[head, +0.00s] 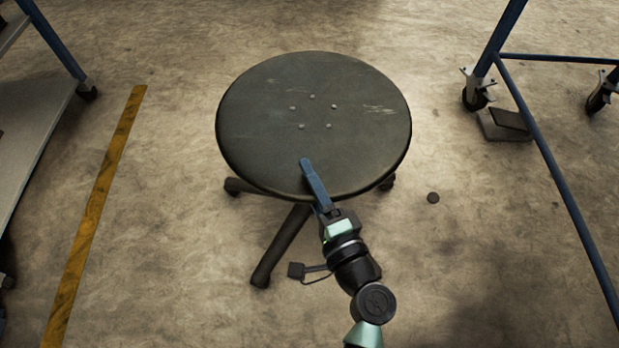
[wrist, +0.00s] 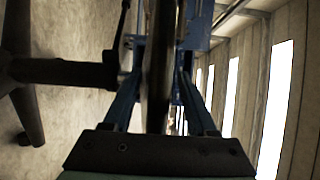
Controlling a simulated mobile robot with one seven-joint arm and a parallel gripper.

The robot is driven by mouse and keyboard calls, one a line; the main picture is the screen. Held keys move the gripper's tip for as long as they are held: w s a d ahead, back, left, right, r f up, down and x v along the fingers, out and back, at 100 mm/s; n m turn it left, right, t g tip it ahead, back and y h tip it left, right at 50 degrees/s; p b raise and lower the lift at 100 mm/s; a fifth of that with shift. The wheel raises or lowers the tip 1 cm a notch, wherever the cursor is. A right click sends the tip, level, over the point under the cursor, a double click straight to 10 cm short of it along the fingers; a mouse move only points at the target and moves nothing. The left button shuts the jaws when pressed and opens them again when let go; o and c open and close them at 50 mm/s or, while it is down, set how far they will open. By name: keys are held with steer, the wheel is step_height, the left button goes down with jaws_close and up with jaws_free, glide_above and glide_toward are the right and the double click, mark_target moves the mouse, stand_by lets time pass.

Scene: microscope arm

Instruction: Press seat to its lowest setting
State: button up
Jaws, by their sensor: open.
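The stool's round dark seat (head: 310,110) has several bolt heads in its middle and stands on a dark legged base (head: 280,246). My gripper (head: 309,172) is at the seat's near edge, with one blue finger lying over the top face; the other finger is hidden beneath. In the wrist view the seat (wrist: 159,60) is edge-on, a dark upright strip between the two open fingers (wrist: 158,90). I cannot tell whether either finger touches it. The stool's column (wrist: 65,72) and legs show at the left, with a thin dark rod (wrist: 121,32) near the column.
A yellow floor stripe (head: 98,210) runs along the left, beside a shelf unit (head: 35,130). A blue wheeled frame (head: 553,165) stands at the right. The floor around the stool is mostly clear.

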steer(key=p+v, duration=0.3)
steer(key=v, duration=1)
